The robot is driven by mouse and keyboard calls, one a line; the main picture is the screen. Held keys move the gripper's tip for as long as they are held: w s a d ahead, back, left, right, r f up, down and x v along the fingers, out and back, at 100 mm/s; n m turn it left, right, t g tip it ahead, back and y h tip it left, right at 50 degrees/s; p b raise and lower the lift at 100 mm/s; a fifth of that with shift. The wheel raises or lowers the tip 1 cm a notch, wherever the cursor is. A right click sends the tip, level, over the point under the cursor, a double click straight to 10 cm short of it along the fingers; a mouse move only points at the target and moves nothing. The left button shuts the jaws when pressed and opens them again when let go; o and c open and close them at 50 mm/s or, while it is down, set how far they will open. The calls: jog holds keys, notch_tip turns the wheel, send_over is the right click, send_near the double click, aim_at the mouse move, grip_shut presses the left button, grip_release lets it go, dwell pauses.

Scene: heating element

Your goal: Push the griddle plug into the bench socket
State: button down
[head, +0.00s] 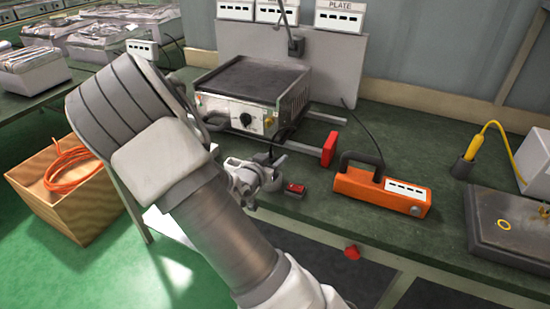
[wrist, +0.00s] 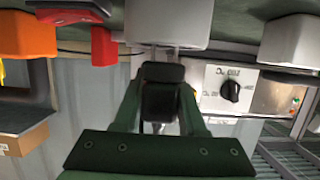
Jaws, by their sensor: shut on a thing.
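My gripper (head: 258,174) is at the front of the bench, in front of the griddle. In the wrist view its fingers close on a black plug (wrist: 161,88). Two pale pins run from the plug toward a light grey block (wrist: 168,22), which looks like the bench socket. A short length of pins shows between plug and block; I cannot tell whether the tips have entered. In the head view my arm hides most of this. The griddle (head: 252,84) has a dark plate and a front knob, which also shows in the wrist view (wrist: 230,91).
A red switch box (head: 294,190) lies just right of my gripper. An orange case (head: 382,192) with a dark handle and a red block (head: 329,149) stand further right. A grey tray (head: 508,232) is at far right. A wooden crate (head: 75,195) stands on the floor left.

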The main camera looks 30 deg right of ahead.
jog(key=shift+f+b, duration=1)
jog(key=shift+f, duration=0.35)
jog(key=shift+c, duration=1.9)
grip_release()
jog(key=shift+a, duration=0.1)
jog(key=p+v, duration=0.4)
jog(key=v, duration=1.3)
jog(key=shift+s+r, duration=0.15)
jog(key=shift+a, duration=0.1)
